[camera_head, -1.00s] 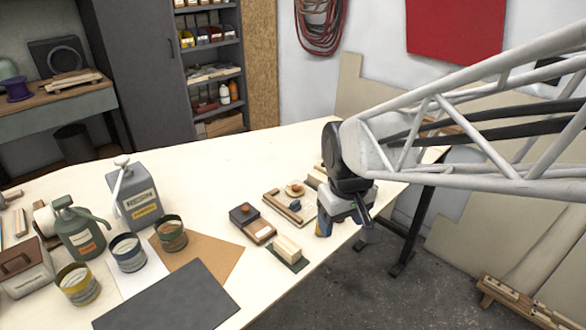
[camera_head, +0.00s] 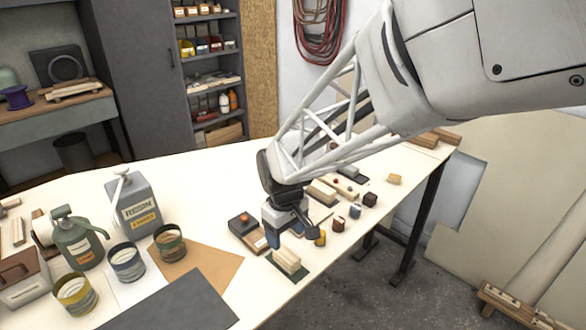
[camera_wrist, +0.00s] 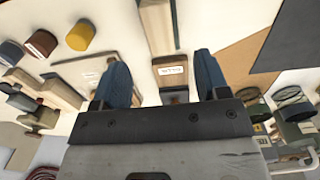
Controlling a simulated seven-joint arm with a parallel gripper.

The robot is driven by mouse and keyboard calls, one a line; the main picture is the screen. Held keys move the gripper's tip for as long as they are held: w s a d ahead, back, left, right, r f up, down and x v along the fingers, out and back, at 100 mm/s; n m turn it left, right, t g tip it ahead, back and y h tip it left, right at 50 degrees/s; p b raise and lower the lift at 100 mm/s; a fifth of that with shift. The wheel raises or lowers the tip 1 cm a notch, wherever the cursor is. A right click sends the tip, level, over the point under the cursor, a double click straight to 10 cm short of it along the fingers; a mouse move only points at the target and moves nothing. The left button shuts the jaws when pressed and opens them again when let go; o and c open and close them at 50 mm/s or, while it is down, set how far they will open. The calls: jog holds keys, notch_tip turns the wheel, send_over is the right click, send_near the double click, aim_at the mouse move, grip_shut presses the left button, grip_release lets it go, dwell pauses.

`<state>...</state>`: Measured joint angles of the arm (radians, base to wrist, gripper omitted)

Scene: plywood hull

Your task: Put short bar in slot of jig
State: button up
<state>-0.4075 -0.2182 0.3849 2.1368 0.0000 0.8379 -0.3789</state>
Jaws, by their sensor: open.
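A pale wooden bar-like piece (camera_head: 287,260) lies on a small dark green mat (camera_head: 299,274) near the table's front edge. A wooden piece, probably the same one, shows at the top of the wrist view (camera_wrist: 158,25). My gripper (camera_head: 284,240) is open, just behind it and above the table. In the wrist view its blue fingers (camera_wrist: 165,82) are wide apart with nothing held; a labelled wooden block (camera_wrist: 170,72) shows below, between them. A pale flat board (camera_wrist: 72,68) lies partly behind the left finger. I cannot tell for certain which piece is the jig.
A dark box with a red knob (camera_head: 243,222) stands left of my gripper. Small yellow (camera_head: 320,239), red (camera_head: 338,223) and blue (camera_head: 355,211) cylinders stand to its right. Cans, a resin jug (camera_head: 136,207) and a dark sheet (camera_head: 170,305) occupy the left side.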

aim_at(286, 253)
jog(key=shift+f, duration=1.3)
jog(key=shift+f, duration=2.6)
jog(key=c, duration=1.1)
jog(key=shift+r, duration=0.15)
